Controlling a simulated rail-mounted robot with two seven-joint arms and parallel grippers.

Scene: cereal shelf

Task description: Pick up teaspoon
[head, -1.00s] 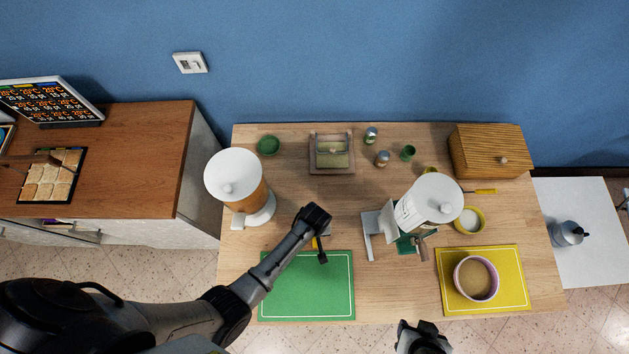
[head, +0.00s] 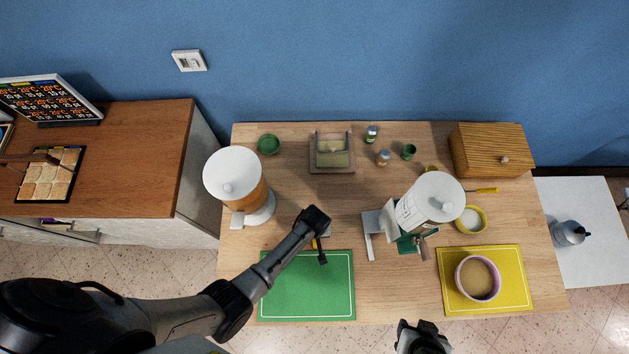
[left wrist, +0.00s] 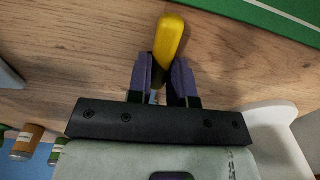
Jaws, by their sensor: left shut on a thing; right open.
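The teaspoon shows as a yellow handle (left wrist: 170,38) in the left wrist view. My left gripper (left wrist: 163,75) is shut on it, with one dark finger on each side of the handle. The spoon's bowl is hidden behind the gripper. In the head view a small bit of the yellow handle (head: 314,244) shows beside my left gripper (head: 320,238), close above the table by the green mat's back edge. My right gripper (head: 423,338) is open and empty at the table's front edge.
The green mat (head: 330,290) is bare. A cereal dispenser (head: 232,178) stands at left, another (head: 430,200) right of centre. A filled bowl (head: 477,279) sits on a yellow mat (head: 520,262). A wooden box (head: 480,155) stands back right.

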